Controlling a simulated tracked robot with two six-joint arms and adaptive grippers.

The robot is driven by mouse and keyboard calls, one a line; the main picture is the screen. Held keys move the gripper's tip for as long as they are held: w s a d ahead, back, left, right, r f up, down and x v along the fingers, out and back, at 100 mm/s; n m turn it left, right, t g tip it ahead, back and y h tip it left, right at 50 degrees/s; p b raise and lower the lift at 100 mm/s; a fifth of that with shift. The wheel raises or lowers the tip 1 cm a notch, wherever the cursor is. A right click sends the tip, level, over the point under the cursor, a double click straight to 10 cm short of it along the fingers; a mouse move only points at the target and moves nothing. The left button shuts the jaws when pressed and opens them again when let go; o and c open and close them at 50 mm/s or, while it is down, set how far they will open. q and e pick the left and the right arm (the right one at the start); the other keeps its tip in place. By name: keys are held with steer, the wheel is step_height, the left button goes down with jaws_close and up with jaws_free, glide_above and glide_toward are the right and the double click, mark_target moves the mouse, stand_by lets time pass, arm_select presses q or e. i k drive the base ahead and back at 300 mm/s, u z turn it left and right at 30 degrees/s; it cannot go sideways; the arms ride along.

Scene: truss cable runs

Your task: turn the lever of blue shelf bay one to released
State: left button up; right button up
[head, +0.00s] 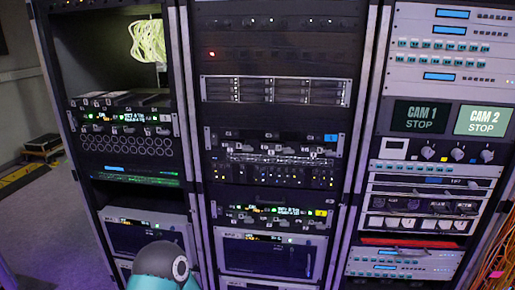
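A shelf panel with a blue tag (330,138) runs across the middle rack. Below its black front is a row of small pale labels and fittings (262,150), several across. Their lettering and any lever positions are too small to tell, so I cannot say which is bay one or how its lever stands. Neither gripper is in view. A rounded teal and grey part of my arm shows at the bottom edge, left of centre, low in front of the racks.
A similar shelf with a yellow tag (320,213) sits lower in the middle rack. The left rack has an open upper bay with a pale cable bundle (148,42). The right rack carries two CAM screens (421,117). Orange cables (492,250) hang at lower right.

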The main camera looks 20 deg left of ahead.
mark_target(246, 148)
steer(key=z, duration=0.05)
steer(key=i, duration=0.9)
steer(key=u, duration=0.1)
